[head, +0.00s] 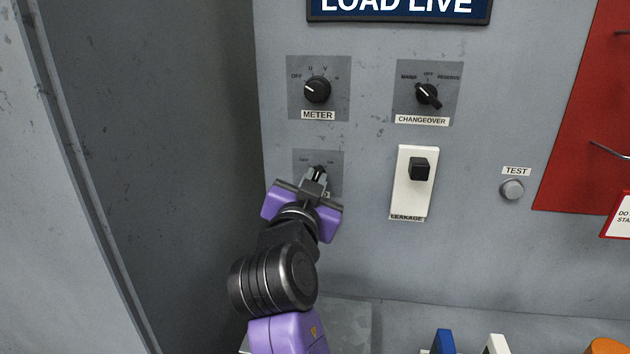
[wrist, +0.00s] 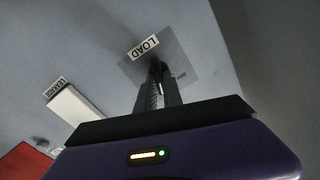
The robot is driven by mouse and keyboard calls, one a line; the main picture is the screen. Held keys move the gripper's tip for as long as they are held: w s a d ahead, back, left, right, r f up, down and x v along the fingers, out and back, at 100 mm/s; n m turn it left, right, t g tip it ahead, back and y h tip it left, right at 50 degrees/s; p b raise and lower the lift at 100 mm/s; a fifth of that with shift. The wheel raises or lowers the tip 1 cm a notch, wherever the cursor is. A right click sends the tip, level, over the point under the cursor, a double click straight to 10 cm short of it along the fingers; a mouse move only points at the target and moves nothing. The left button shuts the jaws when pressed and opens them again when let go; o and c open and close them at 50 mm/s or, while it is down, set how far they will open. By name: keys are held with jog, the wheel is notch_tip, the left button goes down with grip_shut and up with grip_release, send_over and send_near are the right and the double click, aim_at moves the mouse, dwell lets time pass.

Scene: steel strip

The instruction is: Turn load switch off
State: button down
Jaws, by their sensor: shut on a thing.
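The load switch (head: 319,169) is a small black knob on a grey square plate, low on the left of the panel, under the meter knob. In the wrist view its plate (wrist: 178,52) carries a label (wrist: 143,47) reading LOAD. My gripper (head: 316,176) is at the switch, with its dark fingers shut on the knob. In the wrist view my gripper (wrist: 158,85) reaches to the plate and its fingers hide most of the knob. The pointer direction of the knob cannot be made out.
The meter knob (head: 317,90) is above, and the changeover knob (head: 428,95) is at upper right. A white leakage unit (head: 412,190) with a black block is close on the right. A grey test button (head: 512,189) and a red board (head: 590,120) are farther right.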

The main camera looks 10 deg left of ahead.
jog(key=n+p, duration=0.2)
jog(key=n, duration=0.4)
jog(key=shift+a+n, duration=0.1)
jog(key=shift+n, duration=0.2)
jog(key=n+p, duration=0.1)
jog(key=n, duration=0.2)
jog(key=shift+a+p, duration=0.1)
jog(key=shift+p, duration=0.3)
jog(key=shift+f+n+p, duration=0.1)
jog(key=shift+n+p, duration=0.6)
jog(key=shift+n, duration=0.9)
jog(key=shift+a, duration=0.1)
jog(key=c, duration=1.5)
grip_release()
